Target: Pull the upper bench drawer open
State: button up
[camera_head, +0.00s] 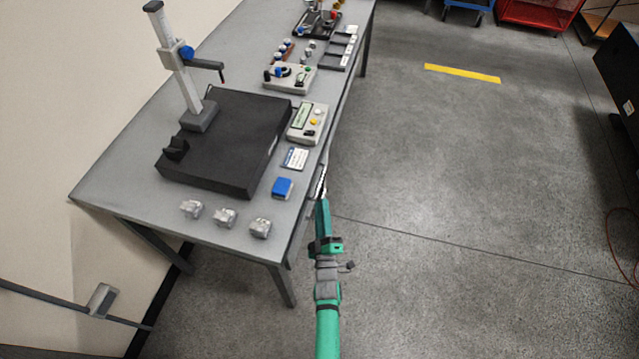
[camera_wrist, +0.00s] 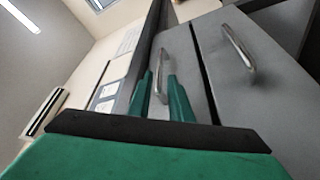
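In the wrist view two grey drawer fronts lie side by side because the view is turned. The upper drawer (camera_wrist: 186,45) is next to the bench top's edge and looks closed. Its silver bar handle (camera_wrist: 160,58) shows between my gripper's green fingers (camera_wrist: 161,92). The fingers stand apart on either side of the handle; I cannot tell whether they touch it. The lower drawer's handle (camera_wrist: 238,47) is to the right, clear of the fingers. In the head view my gripper (camera_head: 321,190) is at the bench's right side, and the drawer fronts are mostly hidden.
The grey bench (camera_head: 115,190) carries a black plate (camera_head: 225,140) with a height gauge (camera_head: 185,75), a control box (camera_head: 307,122), a blue block (camera_head: 282,187) and several small metal parts (camera_head: 225,217). The floor (camera_head: 450,180) right of the bench is clear.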

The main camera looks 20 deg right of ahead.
aim_at(320, 183)
jog(key=x, duration=0.9)
jog(key=shift+w, duration=0.2)
grip_shut()
